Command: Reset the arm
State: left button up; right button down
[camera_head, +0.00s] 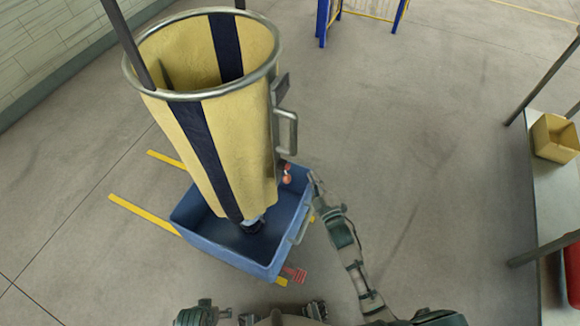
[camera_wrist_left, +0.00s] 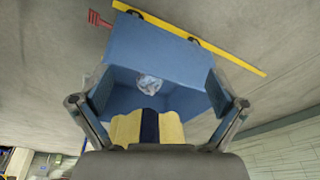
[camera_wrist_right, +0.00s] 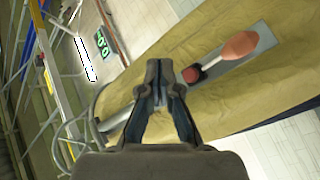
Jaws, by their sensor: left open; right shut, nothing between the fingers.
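My right arm reaches forward in the head view, its gripper (camera_head: 315,182) beside the lower right side of the tall yellow bag (camera_head: 205,140). In the right wrist view the right gripper (camera_wrist_right: 160,85) is shut and empty, with the bag's yellow cloth (camera_wrist_right: 180,42) behind it. A red-orange lever (camera_wrist_right: 232,48) on a grey plate lies just right of the fingertips there. My left gripper (camera_wrist_left: 157,98) is open and empty in the left wrist view, facing the blue bin (camera_wrist_left: 165,55) under the bag. I cannot clearly make out the left gripper in the head view.
The bag has a dark stripe, metal rim and side handle (camera_head: 288,130), and hangs over the blue bin (camera_head: 235,255). Yellow lines (camera_head: 145,213) mark the floor. A shelf (camera_head: 545,195) with a yellow box (camera_head: 555,138) stands at right. Open floor (camera_head: 420,150) lies between.

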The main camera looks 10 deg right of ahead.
dwell(0.5)
jog(key=s+d+f+m+g+h+p, duration=0.1)
jog(key=s+f+m+g, duration=0.35)
jog(key=f, duration=0.85)
jog(key=s+d+f+m+g+h+p, duration=0.1)
jog(key=s+f+g, duration=0.4)
jog(key=s+f, duration=0.6)
pick_arm(q)
jog(key=s+f, duration=0.2)
jog(key=f, duration=0.9)
jog(key=s+f+g, duration=0.1)
jog(key=s+f, duration=0.1)
jog(key=f, duration=0.9)
jog(key=shift+s+a+p, duration=0.2)
jog(key=shift+s+p, duration=0.15)
pick_arm(e)
jog(key=s+d+f+m+g, duration=0.1)
jog(key=s+f+m+g, duration=0.1)
jog(key=s+f, duration=0.6)
jog(key=s+d+f+m+g+h, duration=0.1)
jog(key=s+f+g, duration=0.4)
jog(key=s, duration=0.8)
notch_tip(320, 180, down, 3)
jog(key=shift+s+r+m, duration=0.1)
jog(key=shift+s+m, duration=0.1)
jog(key=shift+m, duration=0.35)
jog(key=shift+w+a, duration=0.1)
jog(key=shift+w, duration=0.05)
